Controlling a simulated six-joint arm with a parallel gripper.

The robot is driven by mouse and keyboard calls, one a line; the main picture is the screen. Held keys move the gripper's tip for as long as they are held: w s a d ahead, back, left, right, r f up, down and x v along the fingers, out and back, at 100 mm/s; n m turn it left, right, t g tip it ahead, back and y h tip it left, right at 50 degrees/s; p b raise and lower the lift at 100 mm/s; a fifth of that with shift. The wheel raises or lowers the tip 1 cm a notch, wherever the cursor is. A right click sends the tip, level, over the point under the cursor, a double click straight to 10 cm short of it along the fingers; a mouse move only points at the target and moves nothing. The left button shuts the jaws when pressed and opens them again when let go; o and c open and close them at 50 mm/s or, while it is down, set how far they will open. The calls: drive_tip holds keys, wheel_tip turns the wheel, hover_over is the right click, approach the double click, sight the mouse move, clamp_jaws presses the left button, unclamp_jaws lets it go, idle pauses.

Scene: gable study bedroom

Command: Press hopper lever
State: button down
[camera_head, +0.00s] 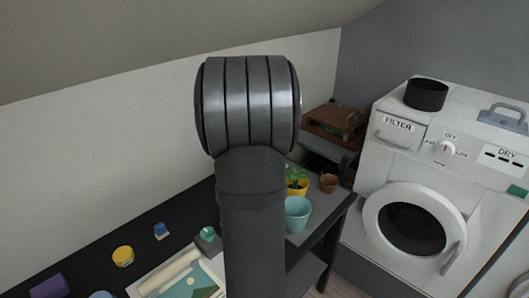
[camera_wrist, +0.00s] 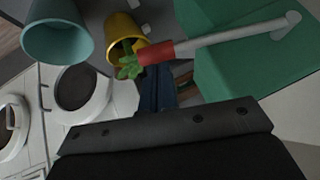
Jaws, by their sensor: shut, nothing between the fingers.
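In the wrist view, a lever with a pale grey rod (camera_wrist: 225,35) and a red grip (camera_wrist: 158,53) reaches across a green body (camera_wrist: 250,65), which looks like the hopper. The rod ends in a rounded bend at the upper right. My gripper (camera_wrist: 156,78) is shut and empty, its dark fingers pointing up toward the red grip. The fingertips appear just below the grip in the picture; I cannot tell whether they touch it. In the head view, my arm hides the gripper, and the lever cannot be made out.
A yellow pot (camera_wrist: 122,30) with a green plant and a teal pot (camera_head: 297,214) stand near the lever. A terracotta pot (camera_head: 329,183) stands on the dark shelf. A white washer (camera_head: 400,165) is at the right. Small items lie on the dark desk (camera_head: 95,255).

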drive_tip(key=shift+m+t+y, duration=0.3)
drive_tip(key=shift+t+y, duration=0.2)
drive_tip(key=f, duration=0.4)
drive_tip(key=shift+w+a+f, duration=0.1)
drive_tip(key=shift+a+f, duration=0.1)
drive_tip(key=shift+f, duration=0.15)
drive_tip(key=shift+d+r, duration=0.25)
drive_tip(key=shift+r, duration=0.1)
drive_tip(key=r, duration=0.1)
drive_tip(key=d+r, duration=0.1)
drive_tip(key=s+r, duration=0.1)
drive_tip(key=r, duration=0.1)
drive_tip(key=shift+s+d, duration=0.1)
drive_tip(key=shift+d, duration=0.1)
drive_tip(key=v, duration=0.9)
drive_tip(key=shift+s+d, duration=0.15)
drive_tip(key=shift+s, duration=0.1)
drive_tip(key=shift+w+f, duration=0.1)
drive_tip(key=shift+f, duration=0.05)
